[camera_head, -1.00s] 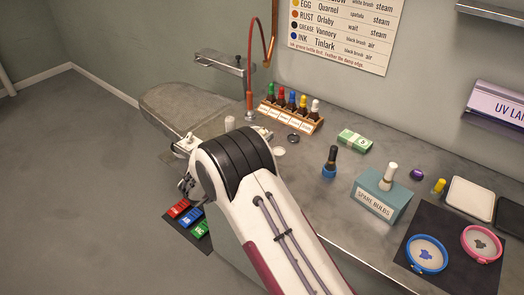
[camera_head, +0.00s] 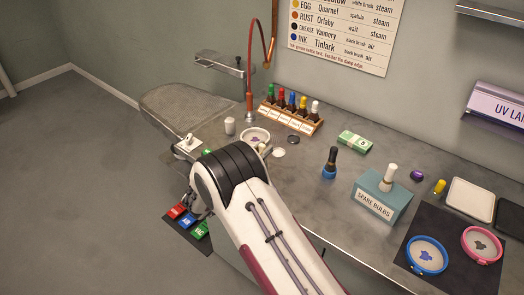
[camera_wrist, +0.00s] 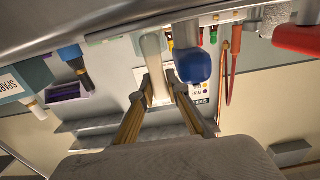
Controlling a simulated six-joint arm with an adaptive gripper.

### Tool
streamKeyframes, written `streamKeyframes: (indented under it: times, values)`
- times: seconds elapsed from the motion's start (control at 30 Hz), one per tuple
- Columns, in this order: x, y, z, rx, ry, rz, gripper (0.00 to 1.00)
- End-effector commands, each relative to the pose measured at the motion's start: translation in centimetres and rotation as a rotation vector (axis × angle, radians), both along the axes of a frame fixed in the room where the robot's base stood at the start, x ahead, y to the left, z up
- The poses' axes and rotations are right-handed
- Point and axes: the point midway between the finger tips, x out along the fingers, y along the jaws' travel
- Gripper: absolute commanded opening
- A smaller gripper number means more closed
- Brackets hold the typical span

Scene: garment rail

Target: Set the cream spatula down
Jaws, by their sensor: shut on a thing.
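The cream spatula (camera_wrist: 154,65) shows in the wrist view as a pale upright strip between my two fingers. My gripper (camera_wrist: 161,88) is shut on it. The spatula's far end runs up towards the grey surface at the top of the picture; I cannot tell whether it touches. In the head view my arm's white and black links hide the gripper, and I cannot make out the spatula for sure.
The grey bench (camera_head: 310,170) holds a hoop (camera_head: 254,137), a bottle rack (camera_head: 290,117), a dark brush in a blue base (camera_head: 330,162) and a spare bulbs box (camera_head: 382,199). Coloured pedals (camera_head: 187,222) lie on the floor. A blue rounded object (camera_wrist: 193,65) is close right of my fingers.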

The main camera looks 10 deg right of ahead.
Motion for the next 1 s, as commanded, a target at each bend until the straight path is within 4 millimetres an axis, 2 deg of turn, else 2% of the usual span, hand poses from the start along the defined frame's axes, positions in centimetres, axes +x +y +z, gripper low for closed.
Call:
streamKeyframes:
  times: [0.57, 0.6, 0.67, 1.0]
  values:
    - [0.01, 0.0, -0.58, 0.001, -0.001, 0.0, 0.0]
    - [0.02, 0.01, -0.63, 0.001, -0.001, 0.0, 0.18]
    - [0.02, 0.01, -0.6, 0.001, -0.001, 0.0, 0.32]
    - [0.01, 0.0, -0.57, 0.001, -0.001, 0.0, 0.32]
